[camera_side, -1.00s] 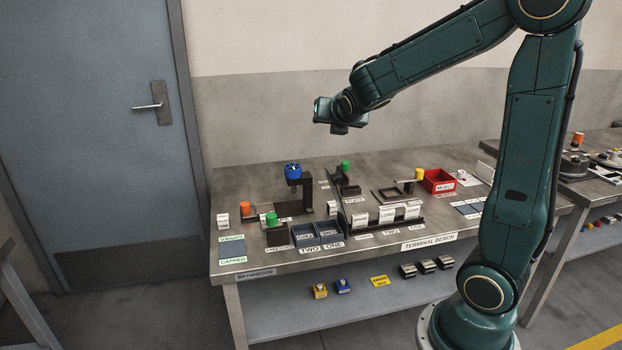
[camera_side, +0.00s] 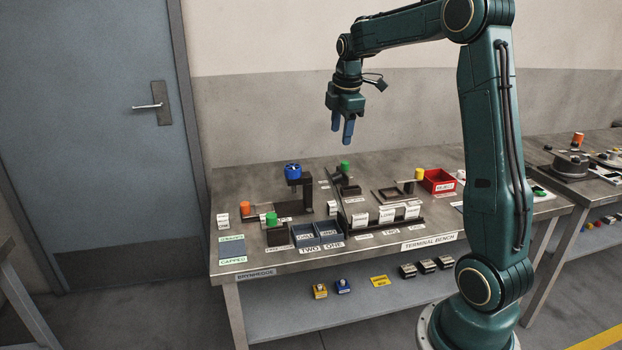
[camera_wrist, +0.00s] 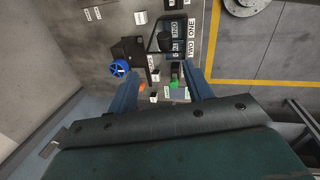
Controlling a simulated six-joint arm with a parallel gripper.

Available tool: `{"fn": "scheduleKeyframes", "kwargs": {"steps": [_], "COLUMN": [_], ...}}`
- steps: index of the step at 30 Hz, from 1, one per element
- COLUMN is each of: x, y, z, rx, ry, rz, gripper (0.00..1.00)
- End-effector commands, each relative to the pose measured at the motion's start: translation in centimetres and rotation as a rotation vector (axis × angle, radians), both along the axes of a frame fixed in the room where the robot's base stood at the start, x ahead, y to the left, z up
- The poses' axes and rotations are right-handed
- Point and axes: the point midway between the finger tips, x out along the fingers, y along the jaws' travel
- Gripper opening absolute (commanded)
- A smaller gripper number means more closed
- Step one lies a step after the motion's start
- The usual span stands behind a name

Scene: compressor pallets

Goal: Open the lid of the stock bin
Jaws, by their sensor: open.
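No label reading stock bin is legible, and I cannot tell which container it is. Two small dark blue-grey bins marked TWO (camera_side: 304,236) and ONE (camera_side: 328,231) stand open-topped near the front of the bench. A red bin (camera_side: 438,181) marked REJECT stands toward the right. No bin lid can be made out for certain. My gripper (camera_side: 342,136) is open and empty, pointing down, high above the back of the bench. In the wrist view its two blue fingers (camera_wrist: 161,76) are spread apart with the bench far below.
A blue round knob (camera_side: 293,171) sits on a dark post, the tall item below my gripper. Green (camera_side: 271,218) and orange (camera_side: 245,208) knobs stand at the left. White label cards (camera_side: 387,214) line a dark rack in the middle. The air around my gripper is clear.

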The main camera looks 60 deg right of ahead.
Motion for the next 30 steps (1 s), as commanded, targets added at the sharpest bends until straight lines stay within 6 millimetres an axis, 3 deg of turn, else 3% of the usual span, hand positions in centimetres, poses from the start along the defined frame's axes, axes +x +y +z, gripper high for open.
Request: {"fn": "scheduleKeyframes", "kwargs": {"steps": [17, 23, 30], "x": [-0.5, -0.3, 0.0], "y": [-0.3, -0.5, -0.8], "z": [-0.4, -2.2, -5.6], "rx": [0.052, 0.053, 0.054], "ry": [0.031, 0.033, 0.033], "rz": [-0.066, -0.065, -0.066], "gripper": [0.51, 0.51, 0.51]}}
